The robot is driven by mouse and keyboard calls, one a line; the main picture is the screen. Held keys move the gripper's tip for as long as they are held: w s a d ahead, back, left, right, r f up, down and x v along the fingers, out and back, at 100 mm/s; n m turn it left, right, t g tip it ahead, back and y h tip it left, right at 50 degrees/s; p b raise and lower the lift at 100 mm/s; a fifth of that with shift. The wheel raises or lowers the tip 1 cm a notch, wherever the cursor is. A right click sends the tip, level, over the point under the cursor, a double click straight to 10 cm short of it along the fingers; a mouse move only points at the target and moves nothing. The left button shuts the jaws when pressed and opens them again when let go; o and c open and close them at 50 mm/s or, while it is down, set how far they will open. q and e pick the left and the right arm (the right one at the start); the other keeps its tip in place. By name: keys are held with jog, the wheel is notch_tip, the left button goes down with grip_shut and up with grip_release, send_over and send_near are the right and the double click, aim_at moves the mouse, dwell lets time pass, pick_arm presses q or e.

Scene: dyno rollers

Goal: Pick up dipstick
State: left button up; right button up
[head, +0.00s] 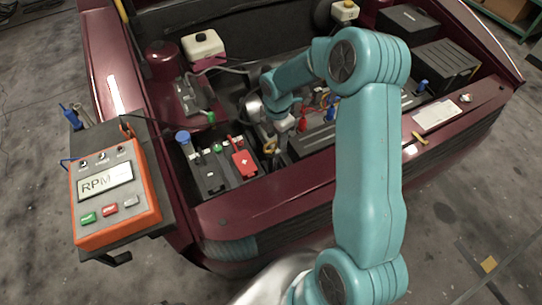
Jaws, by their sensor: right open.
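My right arm reaches over the front of a dark red car into its open engine bay. My right gripper (279,147) is open and points down between the battery and the engine. A small yellow loop (269,146), which looks like the dipstick handle, shows right beside the gripper's fingers. I cannot tell whether the fingers touch it or are around it. The rest of the dipstick is hidden. My left gripper is not in view.
A battery (211,178) with a red terminal cover (244,163) sits left of the gripper. An orange RPM meter (115,193) stands at the left. Red and blue plugs and black covers crowd the right.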

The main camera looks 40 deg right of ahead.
aim_at(276, 141)
notch_tip(276, 141, down, 3)
jog(key=shift+f, duration=0.1)
grip_shut()
